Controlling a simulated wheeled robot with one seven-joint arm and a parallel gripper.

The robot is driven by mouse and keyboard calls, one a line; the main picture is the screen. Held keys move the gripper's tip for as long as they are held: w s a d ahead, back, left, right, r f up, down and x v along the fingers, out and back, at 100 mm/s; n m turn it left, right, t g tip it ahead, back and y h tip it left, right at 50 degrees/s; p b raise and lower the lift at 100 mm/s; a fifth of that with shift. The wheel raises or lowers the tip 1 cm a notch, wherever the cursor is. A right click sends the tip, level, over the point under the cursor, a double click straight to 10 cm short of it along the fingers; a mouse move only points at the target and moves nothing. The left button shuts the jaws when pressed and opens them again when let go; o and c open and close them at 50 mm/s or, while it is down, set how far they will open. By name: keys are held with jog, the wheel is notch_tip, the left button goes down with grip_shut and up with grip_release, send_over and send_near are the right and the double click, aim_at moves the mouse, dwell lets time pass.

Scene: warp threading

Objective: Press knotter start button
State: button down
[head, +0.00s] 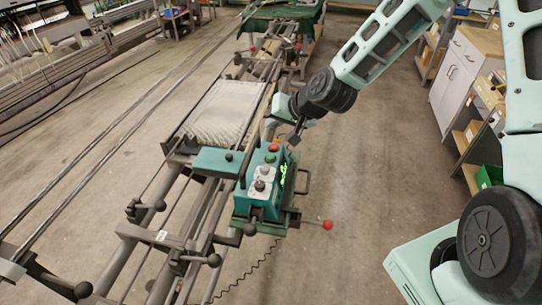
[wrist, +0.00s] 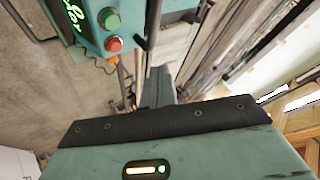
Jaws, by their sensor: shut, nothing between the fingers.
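The teal knotter (head: 257,196) sits on the frame rails in the middle of the head view. A red button (head: 273,147) and a green button (head: 270,157) are on its far end. In the wrist view the green button (wrist: 109,19) and the red button (wrist: 114,43) are at the upper left, on the teal housing. My gripper (head: 294,140) is shut and empty, beside and above the knotter's far end, right of the buttons. In the wrist view its fingers (wrist: 161,78) point up the picture, right of both buttons, and appear apart from them.
A lever with a red knob (head: 327,225) sticks out right of the knotter, near a dark handle (head: 303,181). A white warp sheet (head: 222,112) lies on the frame behind. Shelves and a white cabinet (head: 461,66) stand at the right. The floor between is clear.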

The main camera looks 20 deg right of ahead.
aim_at(274, 159)
jog(key=shift+f, duration=0.15)
notch_tip(274, 159, down, 8)
jog(key=b, duration=0.7)
jog(key=shift+f, duration=0.25)
jog(key=shift+f, duration=0.15)
dwell(1.5)
jog(key=shift+f+b, duration=0.25)
jog(key=shift+b, duration=0.1)
